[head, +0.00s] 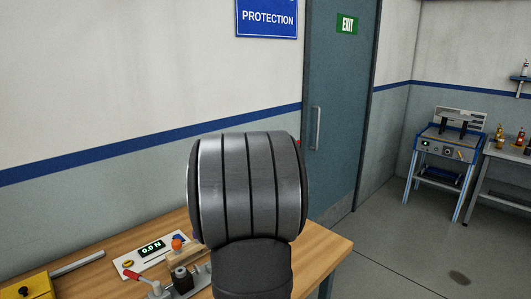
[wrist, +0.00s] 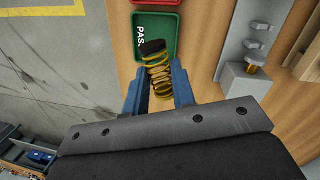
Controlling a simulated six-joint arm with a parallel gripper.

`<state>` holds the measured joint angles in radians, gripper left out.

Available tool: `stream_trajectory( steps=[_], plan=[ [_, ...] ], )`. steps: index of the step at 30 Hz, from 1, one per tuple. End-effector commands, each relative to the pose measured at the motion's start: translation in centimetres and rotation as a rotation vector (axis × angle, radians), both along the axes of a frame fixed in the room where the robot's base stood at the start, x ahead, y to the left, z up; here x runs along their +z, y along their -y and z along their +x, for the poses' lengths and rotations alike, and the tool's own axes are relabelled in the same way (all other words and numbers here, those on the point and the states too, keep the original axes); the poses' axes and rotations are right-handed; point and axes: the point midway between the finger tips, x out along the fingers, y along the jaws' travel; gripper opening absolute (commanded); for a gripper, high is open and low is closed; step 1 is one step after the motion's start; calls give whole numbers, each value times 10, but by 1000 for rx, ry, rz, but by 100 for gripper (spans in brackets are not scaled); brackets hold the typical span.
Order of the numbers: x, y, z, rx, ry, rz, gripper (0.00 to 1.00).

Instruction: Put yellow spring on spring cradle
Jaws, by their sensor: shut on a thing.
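The yellow spring (wrist: 161,77) shows in the wrist view, a coil with a dark cap at its far end. My gripper (wrist: 157,86) is shut on it, with one blue finger on each side. The spring's capped end overlaps the near edge of the green tray (wrist: 169,49) in the picture; I cannot tell its height above it. In the head view my arm hides the gripper and the spring. I cannot pick out the spring cradle for certain in either view.
A grey fixture (wrist: 243,85) with a brass-coloured knob stands right of the gripper on the wooden bench. A red tray (wrist: 155,3) lies beyond the green one. In the head view, a panel reading 0.0 N (head: 151,248) and a red-handled clamp (head: 140,278) stand on the bench.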

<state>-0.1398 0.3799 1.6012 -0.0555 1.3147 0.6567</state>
Motion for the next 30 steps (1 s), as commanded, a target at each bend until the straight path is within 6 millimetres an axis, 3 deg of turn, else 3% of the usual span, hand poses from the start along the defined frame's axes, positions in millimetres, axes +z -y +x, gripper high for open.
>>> stream_trajectory(
  steps=[6,13,23,30],
  plan=[
    [-30,24,62,99,-5,-2,0],
    [-55,45,103,177,-7,-4,0],
    [-63,52,116,207,-7,-5,0],
    [-50,42,99,179,-3,-4,0]
  ],
)
